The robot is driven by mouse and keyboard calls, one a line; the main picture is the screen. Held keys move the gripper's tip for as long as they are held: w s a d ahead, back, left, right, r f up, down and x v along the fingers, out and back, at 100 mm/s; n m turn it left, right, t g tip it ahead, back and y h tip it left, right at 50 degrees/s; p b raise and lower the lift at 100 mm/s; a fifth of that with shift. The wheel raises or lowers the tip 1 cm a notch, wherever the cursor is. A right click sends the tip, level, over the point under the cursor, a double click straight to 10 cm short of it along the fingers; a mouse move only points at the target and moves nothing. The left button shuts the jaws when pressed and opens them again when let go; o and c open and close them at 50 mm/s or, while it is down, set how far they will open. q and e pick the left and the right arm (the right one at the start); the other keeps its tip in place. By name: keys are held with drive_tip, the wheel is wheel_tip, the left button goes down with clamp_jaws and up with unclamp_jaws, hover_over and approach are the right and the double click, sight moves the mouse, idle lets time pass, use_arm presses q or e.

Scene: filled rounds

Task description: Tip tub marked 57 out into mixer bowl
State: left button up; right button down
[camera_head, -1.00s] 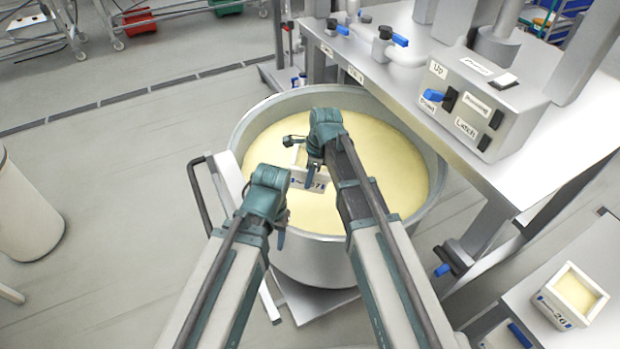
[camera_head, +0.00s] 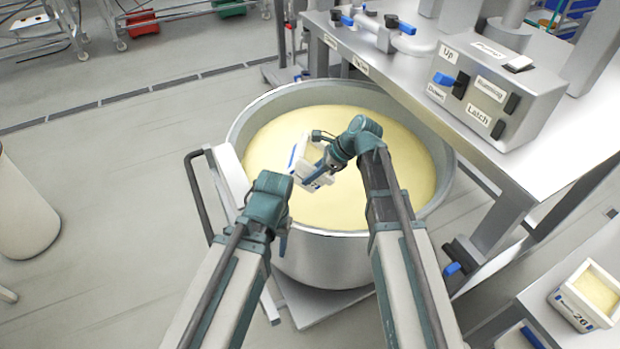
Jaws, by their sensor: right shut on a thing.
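The mixer bowl (camera_head: 440,160) is a large grey metal bowl, filled nearly to the rim with a pale yellow mass. My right gripper (camera_head: 318,172) is shut on a small white tub (camera_head: 302,155) with blue markings, above the middle of the bowl. The tub is tilted strongly. Its number cannot be read now, and the gripper hides part of it. I cannot tell whether anything is left inside it. My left gripper (camera_head: 282,240) is at the bowl's near left rim, pointing down. Its fingers are mostly hidden.
A white tub marked 26 (camera_head: 580,308) with pale yellow contents stands on a shelf at the lower right. A control box (camera_head: 490,95) with Up, Running and Latch labels sits on the metal bench at the right. A dark handle (camera_head: 195,195) sticks out left of the bowl.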

drive_tip(key=shift+s+d+t+y+b, duration=0.1)
drive_tip(key=shift+d+t+y+b, duration=0.1)
drive_tip(key=shift+y+b, duration=0.8)
drive_tip(key=shift+d+t+y+b, duration=0.15)
drive_tip(key=shift+y+b, duration=0.65)
drive_tip(key=shift+b, duration=0.4)
drive_tip(key=y+b, duration=0.1)
drive_tip(key=b, duration=0.2)
drive_tip(key=d+y+b, duration=0.1)
drive_tip(key=y+b, duration=0.1)
drive_tip(key=b, duration=0.1)
drive_tip(key=shift+s+d+f+t, duration=0.1)
drive_tip(key=shift+d+t, duration=0.05)
drive_tip(key=shift+t, duration=0.2)
drive_tip(key=shift+d+y+b, duration=0.15)
drive_tip(key=shift+y+b, duration=0.35)
drive_tip(key=shift+b, duration=0.2)
drive_tip(key=shift+s+d+r, duration=0.1)
drive_tip(key=shift+d+r, duration=0.05)
drive_tip(key=shift+r, duration=0.05)
idle(2.8)
